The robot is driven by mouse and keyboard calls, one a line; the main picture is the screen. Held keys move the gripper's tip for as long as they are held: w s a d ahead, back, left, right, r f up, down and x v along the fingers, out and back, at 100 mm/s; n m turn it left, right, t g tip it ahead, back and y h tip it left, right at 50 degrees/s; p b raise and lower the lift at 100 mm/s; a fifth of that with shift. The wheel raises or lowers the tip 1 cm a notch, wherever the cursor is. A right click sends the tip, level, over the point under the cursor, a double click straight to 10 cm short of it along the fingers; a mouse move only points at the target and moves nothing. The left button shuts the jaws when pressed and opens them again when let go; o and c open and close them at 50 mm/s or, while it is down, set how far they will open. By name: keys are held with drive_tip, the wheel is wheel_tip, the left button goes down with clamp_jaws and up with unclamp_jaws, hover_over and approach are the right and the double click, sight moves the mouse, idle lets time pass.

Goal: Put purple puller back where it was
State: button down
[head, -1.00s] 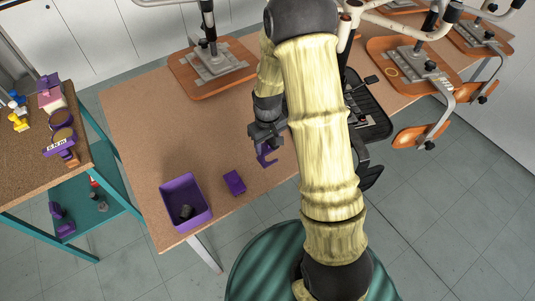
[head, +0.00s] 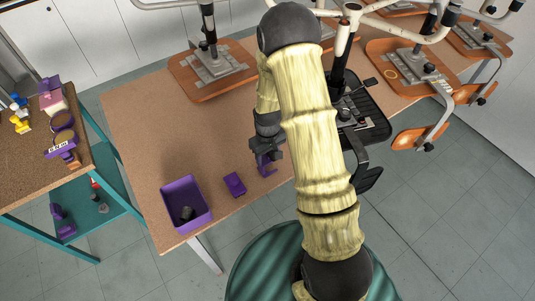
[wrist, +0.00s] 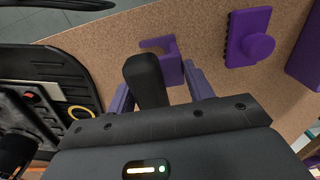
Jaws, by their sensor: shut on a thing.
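The purple puller (head: 270,172), a hooked, bracket-like piece, is at the end of my gripper (head: 265,158), over the front part of the brown table. In the wrist view the puller (wrist: 173,68) shows its angled bracket beyond the jaws. My gripper is shut on it. Whether the puller touches the tabletop I cannot tell.
A purple block with a round knob (head: 235,184) lies left of my gripper. Further left stands a purple open bin (head: 186,203) with a dark item inside. A black chair part (head: 365,120) lies right of my arm. The table's (head: 140,130) left middle is clear.

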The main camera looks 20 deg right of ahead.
drive_tip(key=shift+f, duration=0.15)
drive_tip(key=c, duration=0.6)
unclamp_jaws()
wheel_tip(320, 180, up, 12)
drive_tip(key=shift+r+b, duration=0.2)
drive_tip(key=shift+b, duration=0.75)
